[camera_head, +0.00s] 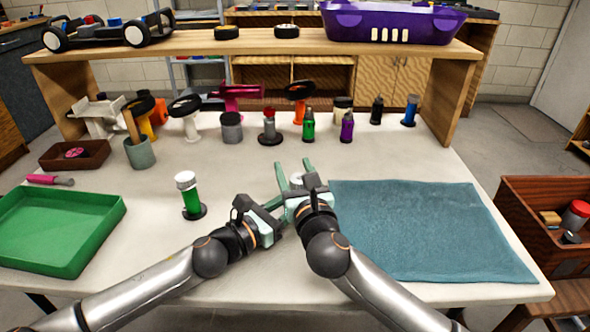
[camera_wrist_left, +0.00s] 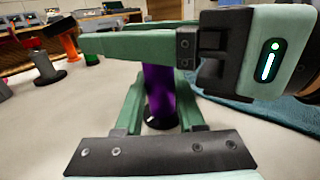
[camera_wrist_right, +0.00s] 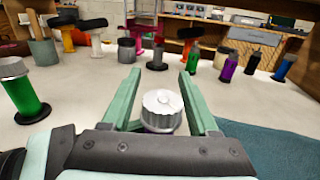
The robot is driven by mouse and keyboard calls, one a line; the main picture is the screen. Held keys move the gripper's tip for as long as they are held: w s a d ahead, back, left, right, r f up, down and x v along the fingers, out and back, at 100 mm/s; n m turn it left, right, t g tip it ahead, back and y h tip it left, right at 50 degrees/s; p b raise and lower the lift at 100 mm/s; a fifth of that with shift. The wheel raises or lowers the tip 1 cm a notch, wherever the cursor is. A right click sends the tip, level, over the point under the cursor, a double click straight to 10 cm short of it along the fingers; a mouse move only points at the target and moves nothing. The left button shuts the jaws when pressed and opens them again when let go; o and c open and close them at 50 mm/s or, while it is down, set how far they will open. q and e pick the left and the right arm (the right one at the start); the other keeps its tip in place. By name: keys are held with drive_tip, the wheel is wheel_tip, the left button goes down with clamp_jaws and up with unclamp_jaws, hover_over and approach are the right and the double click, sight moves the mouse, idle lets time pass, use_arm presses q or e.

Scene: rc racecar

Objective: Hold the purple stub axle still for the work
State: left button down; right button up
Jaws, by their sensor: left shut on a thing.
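The purple stub axle (camera_wrist_left: 160,95) stands upright between the fingers of my left gripper (camera_wrist_left: 160,104), which is shut on it. In the head view my left gripper (camera_head: 280,208) reaches in from the left, and the axle's purple body is hidden. A white ridged cap (camera_wrist_right: 162,110) sits at the axle's top; it also shows in the head view (camera_head: 296,179). My right gripper (camera_wrist_right: 160,88) is open, with its fingers on either side of the cap and gaps visible. In the head view my right gripper (camera_head: 295,174) is above the left one.
A green stub axle with a white cap (camera_head: 188,194) stands to the left, near a green tray (camera_head: 115,207). A teal cloth (camera_head: 425,225) lies at the right. Several small parts and a wooden shelf (camera_head: 340,47) line the back. The table between is clear.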

drive_tip(key=shift+o, duration=1)
drive_tip(key=shift+d+f, duration=0.1)
drive_tip(key=v, duration=1.1)
drive_tip(key=shift+s+d, duration=0.1)
drive_tip(key=shift+s, duration=0.4)
